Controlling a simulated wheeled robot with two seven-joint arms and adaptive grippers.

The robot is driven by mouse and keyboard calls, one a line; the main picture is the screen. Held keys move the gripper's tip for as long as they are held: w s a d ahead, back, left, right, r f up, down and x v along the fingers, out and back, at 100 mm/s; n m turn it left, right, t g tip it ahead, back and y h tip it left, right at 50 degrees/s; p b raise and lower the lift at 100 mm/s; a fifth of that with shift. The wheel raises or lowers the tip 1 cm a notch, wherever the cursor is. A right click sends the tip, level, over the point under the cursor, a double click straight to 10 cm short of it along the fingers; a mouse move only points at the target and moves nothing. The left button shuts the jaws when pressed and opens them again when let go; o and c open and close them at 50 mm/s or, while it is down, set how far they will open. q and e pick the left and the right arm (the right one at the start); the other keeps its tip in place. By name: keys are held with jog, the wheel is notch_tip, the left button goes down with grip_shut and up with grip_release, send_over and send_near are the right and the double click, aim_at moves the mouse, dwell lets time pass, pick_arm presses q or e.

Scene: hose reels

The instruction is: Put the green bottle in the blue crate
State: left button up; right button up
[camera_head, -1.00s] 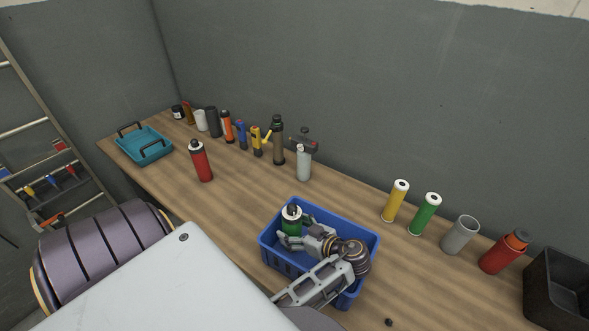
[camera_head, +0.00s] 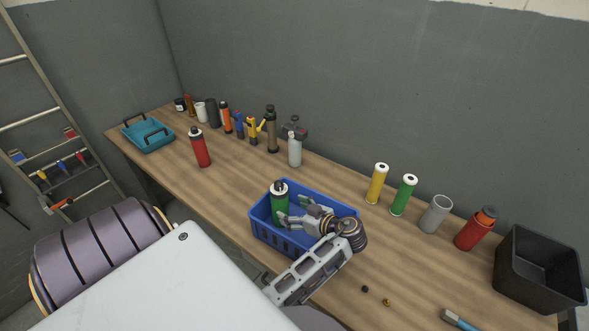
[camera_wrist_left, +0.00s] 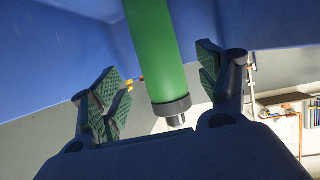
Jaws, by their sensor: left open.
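The green bottle (camera_head: 279,205), with a dark and white top, stands about upright inside the blue crate (camera_head: 294,243), towards its left end. My left gripper (camera_head: 291,212) is inside the crate just right of the bottle, its fingers spread. In the left wrist view, the green bottle (camera_wrist_left: 155,50) with its black cap shows between the open fingers of my left gripper (camera_wrist_left: 160,92), with gaps on both sides. The blue crate walls (camera_wrist_left: 60,50) surround it. The bottle's base is hidden in the head view. My right gripper is not in view.
A yellow bottle (camera_head: 377,184), another green one (camera_head: 404,195), a grey cup (camera_head: 436,214), a red bottle (camera_head: 474,230) and a black bin (camera_head: 540,268) stand to the right. A red bottle (camera_head: 200,148) and teal tray (camera_head: 147,135) are left. Bench between crate and red bottle is clear.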

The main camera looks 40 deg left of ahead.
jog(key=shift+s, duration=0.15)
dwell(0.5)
